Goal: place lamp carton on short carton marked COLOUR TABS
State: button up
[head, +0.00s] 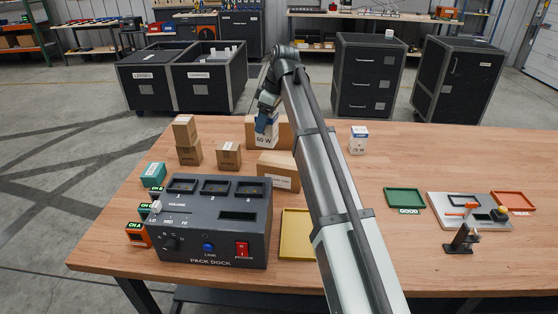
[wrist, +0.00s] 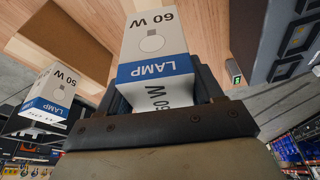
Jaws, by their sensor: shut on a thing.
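My gripper (head: 267,122) is shut on the white and blue lamp carton (head: 263,138), marked 60 W. The wrist view shows this lamp carton (wrist: 154,45) upright between the fingers (wrist: 158,95). In the head view it is in front of a wide brown carton (head: 286,134); I cannot tell whether it touches anything below. A low brown carton (head: 279,171) with a white label lies nearer, behind the yellow tray. Other brown cartons stand to the left: one (head: 228,155) alone and a stack of two (head: 185,133). No COLOUR TABS wording is readable.
Another lamp carton (head: 358,141) stands right of my arm. The pack dock (head: 213,222) fills the front left, beside a yellow tray (head: 297,235). A green tray (head: 404,199) and a grey fixture (head: 468,210) are at right. The table's back right is mostly clear.

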aim_at(277, 114)
jog(key=shift+m, duration=0.5)
jog(key=d+r, duration=0.4)
jog(key=shift+w+d, duration=0.2)
jog(key=shift+s+d+f+m, duration=0.1)
jog(key=shift+s+f+m, duration=0.15)
jog(key=shift+f+m, duration=0.05)
jog(key=shift+t, duration=0.3)
jog(key=shift+f, duration=4.8)
jog(key=shift+f, duration=0.15)
jog(key=o, duration=1.1)
jog(key=v, duration=1.2)
